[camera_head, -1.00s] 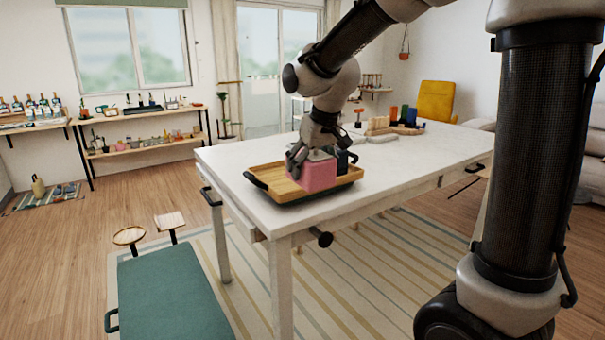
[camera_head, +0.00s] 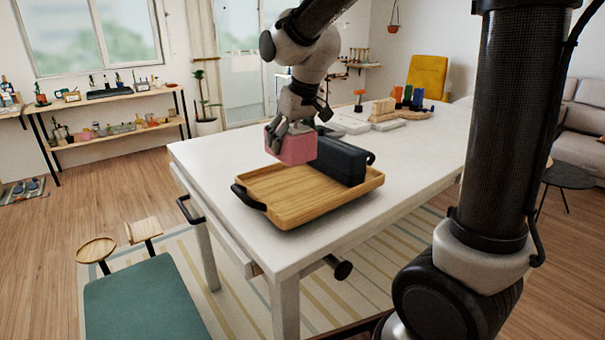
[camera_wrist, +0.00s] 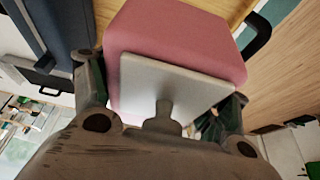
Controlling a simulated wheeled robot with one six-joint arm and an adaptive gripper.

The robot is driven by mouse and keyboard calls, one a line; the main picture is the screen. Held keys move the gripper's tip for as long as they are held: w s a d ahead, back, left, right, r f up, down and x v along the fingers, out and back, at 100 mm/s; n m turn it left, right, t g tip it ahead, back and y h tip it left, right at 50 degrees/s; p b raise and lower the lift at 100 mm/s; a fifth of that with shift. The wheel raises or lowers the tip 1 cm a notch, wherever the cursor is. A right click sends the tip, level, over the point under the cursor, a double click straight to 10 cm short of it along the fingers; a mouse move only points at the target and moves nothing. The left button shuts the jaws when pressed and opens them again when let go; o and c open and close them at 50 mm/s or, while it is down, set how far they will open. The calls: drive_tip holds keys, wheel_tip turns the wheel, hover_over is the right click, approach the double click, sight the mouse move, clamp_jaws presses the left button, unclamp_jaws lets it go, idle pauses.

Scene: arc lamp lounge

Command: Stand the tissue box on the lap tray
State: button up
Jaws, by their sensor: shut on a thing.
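The pink tissue box (camera_head: 291,149) is held between the fingers of my gripper (camera_head: 292,127). In the wrist view the box (camera_wrist: 185,35) fills the top middle, with a pale flat top and a small tab facing my palm; its underside is hidden. The lap tray (camera_head: 290,213) is wooden with black handles and lies on the white table. In the head view the box appears raised above the tray's far left part; the exact gap cannot be told. A dark blue-grey block (camera_head: 340,162) stands at the tray's far right side, close beside the box.
The white table (camera_head: 215,160) has free room left of the tray and right of it. Wooden and coloured pieces (camera_head: 400,108) stand at its far end. A green-topped bench (camera_head: 150,305) is at the front left.

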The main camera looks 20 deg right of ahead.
drive_tip(key=f, duration=0.5)
drive_tip(key=shift+w+f, duration=0.25)
drive_tip(key=shift+f, duration=2.25)
drive_tip(key=o, duration=1.2)
drive_tip(key=shift+f, duration=0.15)
drive_tip(key=shift+o, duration=0.2)
